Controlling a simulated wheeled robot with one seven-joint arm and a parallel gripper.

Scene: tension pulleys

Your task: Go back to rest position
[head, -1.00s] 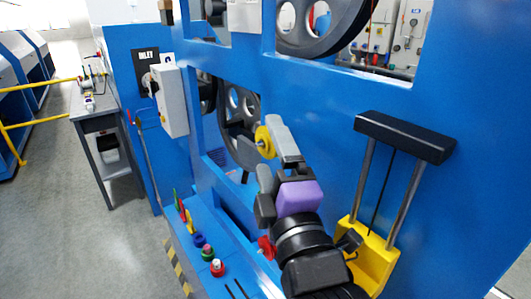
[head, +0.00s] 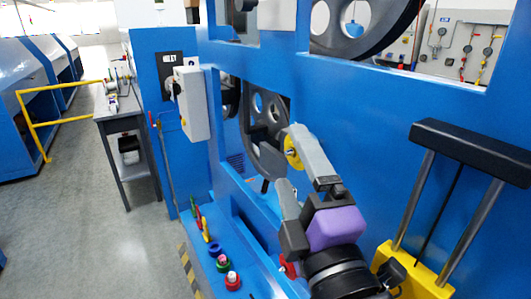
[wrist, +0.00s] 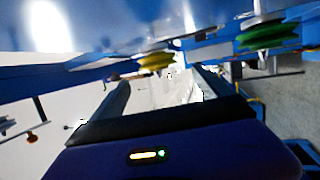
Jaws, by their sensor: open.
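In the wrist view the gap between the fingers (wrist: 165,90) looks empty. The yellow pulley (wrist: 157,60) is beyond the fingertips there, and a green pulley (wrist: 265,36) is to the right.
Blue, green and red pulleys (head: 232,281) lie on the blue ledge, with more coloured pieces (head: 203,221) behind them. A black bar on steel rods (head: 475,150) stands at right. A grey control box (head: 191,103) juts out. The floor (head: 90,220) at left is clear.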

